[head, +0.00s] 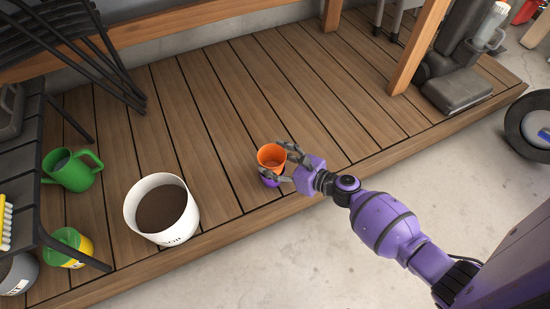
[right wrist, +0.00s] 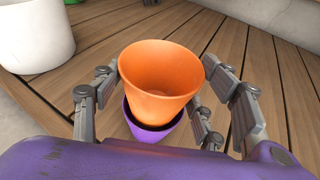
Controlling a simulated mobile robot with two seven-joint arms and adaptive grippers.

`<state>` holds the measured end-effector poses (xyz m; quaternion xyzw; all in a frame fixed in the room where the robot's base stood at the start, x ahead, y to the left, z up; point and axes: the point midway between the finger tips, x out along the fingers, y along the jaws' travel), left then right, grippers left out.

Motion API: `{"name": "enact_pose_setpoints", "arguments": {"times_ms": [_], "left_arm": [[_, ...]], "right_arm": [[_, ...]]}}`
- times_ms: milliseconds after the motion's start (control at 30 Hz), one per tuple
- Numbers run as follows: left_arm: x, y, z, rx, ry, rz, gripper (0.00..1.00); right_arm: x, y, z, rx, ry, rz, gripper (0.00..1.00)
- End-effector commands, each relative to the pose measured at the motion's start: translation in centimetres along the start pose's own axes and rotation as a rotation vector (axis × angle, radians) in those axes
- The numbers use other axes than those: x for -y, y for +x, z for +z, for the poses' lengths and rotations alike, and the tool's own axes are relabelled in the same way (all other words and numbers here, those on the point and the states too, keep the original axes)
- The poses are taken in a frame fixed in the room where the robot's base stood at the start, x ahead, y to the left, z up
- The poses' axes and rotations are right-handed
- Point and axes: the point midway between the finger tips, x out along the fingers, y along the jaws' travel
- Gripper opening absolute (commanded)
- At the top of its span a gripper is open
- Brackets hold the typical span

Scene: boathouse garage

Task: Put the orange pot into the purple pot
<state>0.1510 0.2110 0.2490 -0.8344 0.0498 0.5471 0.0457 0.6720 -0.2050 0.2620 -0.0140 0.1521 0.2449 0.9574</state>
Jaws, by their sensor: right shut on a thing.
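The orange pot (head: 271,154) is upright, with its open top facing up, between the fingers of my right gripper (head: 277,161). The right wrist view shows the orange pot (right wrist: 158,75) with fingers of my right gripper (right wrist: 160,78) on both sides, shut on it. The purple pot (head: 269,181) is on the wooden deck, directly below the orange pot and mostly hidden by it and the fingers. In the right wrist view the purple pot's rim (right wrist: 153,133) shows around the orange pot's lower end. I cannot tell how deep the orange pot sits. My left gripper is out of view.
A white bucket of soil (head: 163,211) stands left of the pots on the deck (head: 190,110). A green watering can (head: 73,170) and a yellow-green container (head: 72,247) are farther left. The deck's front edge is close to the pots. Deck behind them is clear.

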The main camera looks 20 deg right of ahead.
Motion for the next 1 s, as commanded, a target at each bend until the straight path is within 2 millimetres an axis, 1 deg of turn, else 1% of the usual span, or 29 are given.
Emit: {"name": "enact_pose_setpoints", "arguments": {"times_ms": [33, 200, 367, 400, 533, 767, 867, 967, 1000], "left_arm": [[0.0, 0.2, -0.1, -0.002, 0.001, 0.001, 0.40], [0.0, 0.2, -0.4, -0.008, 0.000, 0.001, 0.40], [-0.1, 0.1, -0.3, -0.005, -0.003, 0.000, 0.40], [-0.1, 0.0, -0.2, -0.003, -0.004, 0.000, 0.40], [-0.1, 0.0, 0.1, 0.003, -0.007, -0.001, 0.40], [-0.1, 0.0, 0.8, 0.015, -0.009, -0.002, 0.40], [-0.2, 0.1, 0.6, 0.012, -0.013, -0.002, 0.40], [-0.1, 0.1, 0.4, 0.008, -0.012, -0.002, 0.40], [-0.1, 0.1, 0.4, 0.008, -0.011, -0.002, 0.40]], "right_arm": [[0.0, 0.1, -0.2, 0.001, 0.000, 0.000, 0.34], [0.0, 0.1, -0.3, 0.001, -0.001, 0.000, 0.34], [0.0, 0.1, -0.3, 0.001, -0.001, 0.000, 0.34], [0.0, 0.1, -0.3, 0.001, -0.001, 0.000, 0.71], [0.0, 0.1, -0.3, 0.001, -0.001, 0.000, 0.88], [0.0, 0.1, -0.3, 0.001, -0.001, 0.000, 0.88], [0.0, 0.1, -0.3, 0.000, -0.001, 0.000, 0.88], [0.1, -0.5, -0.3, 0.000, -0.002, 0.000, 0.88], [0.1, -1.0, -0.4, 0.000, -0.002, -0.001, 0.88]]}}
